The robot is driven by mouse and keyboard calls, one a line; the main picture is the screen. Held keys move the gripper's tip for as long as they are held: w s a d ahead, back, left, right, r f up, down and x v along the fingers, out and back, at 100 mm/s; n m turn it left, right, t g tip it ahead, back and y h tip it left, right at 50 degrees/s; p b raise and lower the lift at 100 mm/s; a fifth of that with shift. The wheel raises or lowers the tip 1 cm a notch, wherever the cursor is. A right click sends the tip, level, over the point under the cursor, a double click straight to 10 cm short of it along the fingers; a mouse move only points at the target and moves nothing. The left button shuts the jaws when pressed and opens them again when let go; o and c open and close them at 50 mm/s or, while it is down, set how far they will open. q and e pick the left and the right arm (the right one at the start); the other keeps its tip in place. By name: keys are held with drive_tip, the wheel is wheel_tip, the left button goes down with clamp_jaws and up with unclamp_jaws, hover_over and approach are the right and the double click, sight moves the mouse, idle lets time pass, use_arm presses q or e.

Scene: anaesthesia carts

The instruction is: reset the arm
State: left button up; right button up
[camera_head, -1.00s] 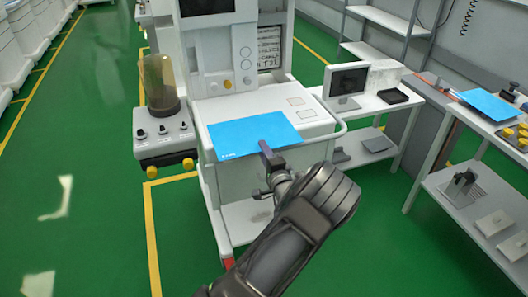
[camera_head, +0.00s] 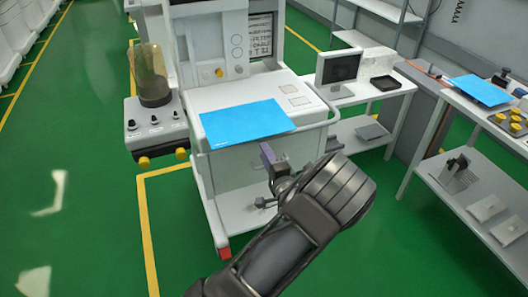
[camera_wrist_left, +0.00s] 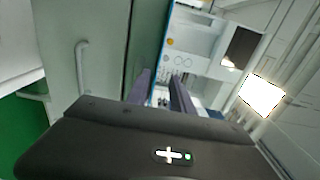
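My left arm reaches up from the bottom of the head view. Its gripper (camera_head: 267,154) is in front of the anaesthesia cart (camera_head: 222,178), just below the front edge of the blue mat (camera_head: 246,122) on the cart's top. In the left wrist view the two fingers of my left gripper (camera_wrist_left: 161,88) stand apart with nothing between them. The cart's front (camera_wrist_left: 190,65) shows beyond them, tilted in the picture. My right gripper is in neither view.
A monitor (camera_head: 338,66) and a black tray (camera_head: 385,83) stand on a white table to the right. A second blue mat (camera_head: 480,90) lies on the far-right bench, near yellow-topped items (camera_head: 508,121). Green floor (camera_head: 90,200) is clear at the left.

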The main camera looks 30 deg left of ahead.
use_arm(q)
drive_tip(key=shift+f, duration=0.15)
drive_tip(key=s+d+f+n+g+h, duration=0.15)
drive_tip(key=s+d+f+h, duration=0.25)
drive_tip(key=f, duration=0.4)
drive_tip(key=s+d+f+n+g+h, duration=0.1)
drive_tip(key=s+d+f+g+h, duration=0.15)
drive_tip(key=s+d+f, duration=0.45)
drive_tip(key=s+d+f+n+g+h, duration=0.15)
drive_tip(key=f+h, duration=0.25)
drive_tip(key=f, duration=0.6)
drive_tip(key=s+d+n+g+h, duration=0.4)
drive_tip(key=s+d+h, duration=0.4)
drive_tip(key=s+d, duration=1)
drive_tip(key=d, duration=0.3)
drive_tip(key=shift+s+f+n, duration=0.25)
drive_tip(key=shift+f+n, duration=0.15)
drive_tip(key=shift+h, duration=0.25)
drive_tip(key=shift+c, duration=0.6)
